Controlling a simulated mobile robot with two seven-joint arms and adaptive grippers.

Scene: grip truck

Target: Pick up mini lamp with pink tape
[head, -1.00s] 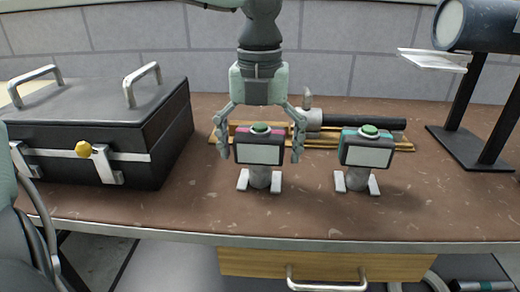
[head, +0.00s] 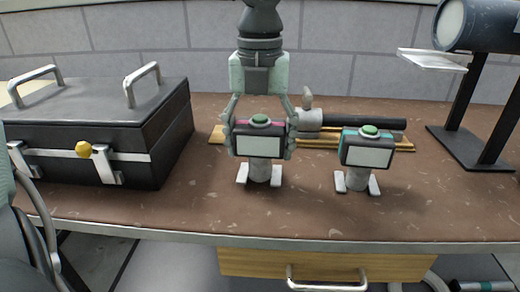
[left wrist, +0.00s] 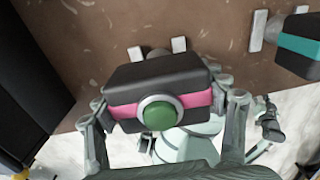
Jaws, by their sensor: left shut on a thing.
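The mini lamp with pink tape (head: 259,146) is a black box head with a white front panel, a green button on top and a grey stem with white feet. It is upright at the middle of the workbench. My left gripper (head: 259,138) reaches down from behind, its fingers shut on the two sides of the lamp head. In the left wrist view, the pink band and green button of the lamp (left wrist: 140,77) show between the fingers (left wrist: 165,120). I cannot tell for sure whether its feet touch the bench. My right gripper is not in view.
A similar lamp with teal tape (head: 367,150) stands close on the right. A black case (head: 150,140) with metal handles is on the left. A dark rod (head: 365,122) and wooden strips lie behind the lamps. A black stand (head: 470,145) is at the far right. The front bench strip is clear.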

